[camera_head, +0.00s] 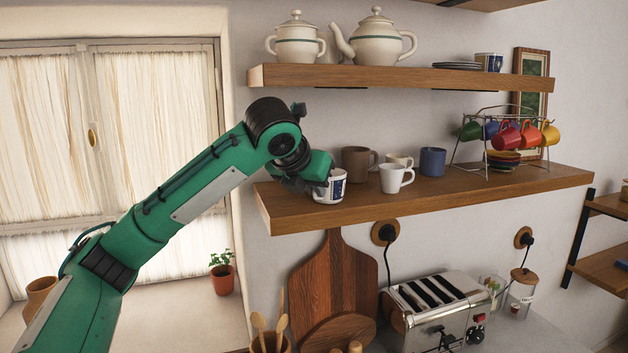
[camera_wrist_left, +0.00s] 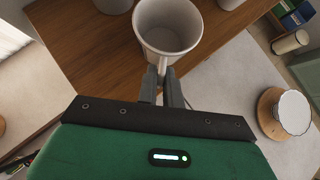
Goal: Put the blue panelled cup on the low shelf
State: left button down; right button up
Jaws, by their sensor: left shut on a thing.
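A white cup with dark blue panels (camera_head: 334,188) is at the left end of the low shelf (camera_head: 420,208), the lower of two wooden wall shelves. My left gripper (camera_head: 313,183) reaches it from the left and is shut on it. In the left wrist view the cup (camera_wrist_left: 168,27) is upright and looks empty, and the fingers (camera_wrist_left: 163,82) close on its handle. The cup's base is at the shelf surface; I cannot tell whether it touches. My right gripper is not in view.
A brown mug (camera_head: 357,161), white cups (camera_head: 392,178) and a blue mug (camera_head: 432,161) stand close by on the low shelf. A rack of coloured cups (camera_head: 507,133) is further right. The upper shelf (camera_head: 400,77) holds teapots, plates and another blue patterned cup (camera_head: 489,62).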

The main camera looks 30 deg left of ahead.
pick_arm(q)
jog(key=shift+s, duration=0.2)
jog(key=shift+w+f, duration=0.1)
jog(key=c, duration=1.7)
grip_release()
jog(key=shift+o, duration=0.8)
jog(key=shift+r, duration=0.2)
jog(key=b+v, duration=0.3)
jog(key=v, duration=0.9)
jog(key=shift+b, duration=0.4)
